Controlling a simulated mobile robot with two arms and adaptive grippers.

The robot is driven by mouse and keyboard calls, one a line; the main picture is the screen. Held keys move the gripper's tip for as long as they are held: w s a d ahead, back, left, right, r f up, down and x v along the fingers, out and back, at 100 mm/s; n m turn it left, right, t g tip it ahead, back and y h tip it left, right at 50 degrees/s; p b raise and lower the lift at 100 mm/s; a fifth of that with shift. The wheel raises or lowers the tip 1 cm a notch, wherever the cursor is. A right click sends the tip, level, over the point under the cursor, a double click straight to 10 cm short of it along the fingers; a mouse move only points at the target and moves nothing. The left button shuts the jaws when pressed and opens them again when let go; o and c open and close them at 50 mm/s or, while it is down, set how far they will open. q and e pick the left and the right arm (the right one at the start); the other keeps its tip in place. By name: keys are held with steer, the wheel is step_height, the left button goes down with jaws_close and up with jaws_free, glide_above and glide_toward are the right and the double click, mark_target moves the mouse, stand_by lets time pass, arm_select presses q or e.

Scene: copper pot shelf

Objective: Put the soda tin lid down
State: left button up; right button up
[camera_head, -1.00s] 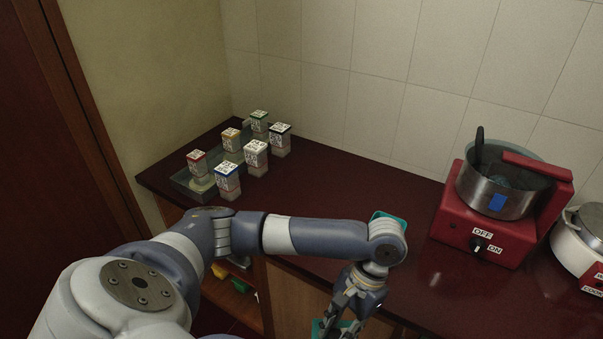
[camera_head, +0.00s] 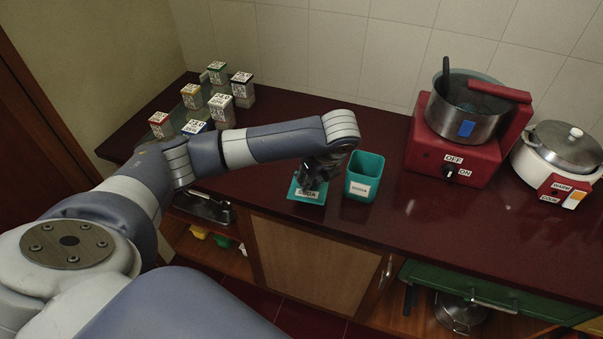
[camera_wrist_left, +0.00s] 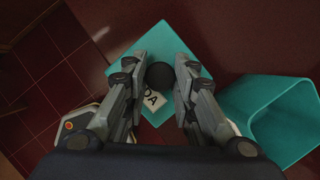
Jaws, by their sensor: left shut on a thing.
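The soda tin lid (camera_head: 308,196) is a teal square with a white label and a dark round knob. My left gripper (camera_head: 313,178) is shut on the knob from above. In the left wrist view the lid (camera_wrist_left: 140,50) lies below the fingers (camera_wrist_left: 160,77), with the knob between them. The lid is at the counter's front edge, left of the tin; I cannot tell whether it touches the counter. The open teal soda tin (camera_head: 363,180) stands upright on the counter and also shows in the left wrist view (camera_wrist_left: 268,108). My right gripper is not in view.
Several lidded jars (camera_head: 217,72) stand at the counter's back left. A red stove (camera_head: 455,149) with a steel pot (camera_head: 463,117) and a white cooker (camera_head: 560,150) stand on the right. The dark red counter (camera_head: 300,115) is clear behind my left arm.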

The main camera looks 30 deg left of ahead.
arm_select(q)
steer(key=w+a+r+m+t+h, duration=0.2)
steer(key=w+a+r+m+h, duration=0.15)
steer(key=w+a+m, duration=0.45)
steer(key=f+m+p, duration=0.1)
steer(key=f, duration=0.1)
steer(key=s+f+m, duration=0.1)
steer(key=f, duration=0.1)
steer(key=shift+d+f+m+p, duration=0.2)
steer(key=shift+m+p, duration=0.1)
steer(key=shift+p, duration=0.1)
step_height(320, 180, down, 4)
steer(key=shift+f+p, duration=0.1)
steer(key=shift+p, duration=0.3)
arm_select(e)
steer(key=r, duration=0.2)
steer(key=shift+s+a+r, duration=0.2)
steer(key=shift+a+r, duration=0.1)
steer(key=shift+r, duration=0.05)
arm_select(q)
steer(key=o, duration=1.1)
steer(key=shift+c, duration=0.2)
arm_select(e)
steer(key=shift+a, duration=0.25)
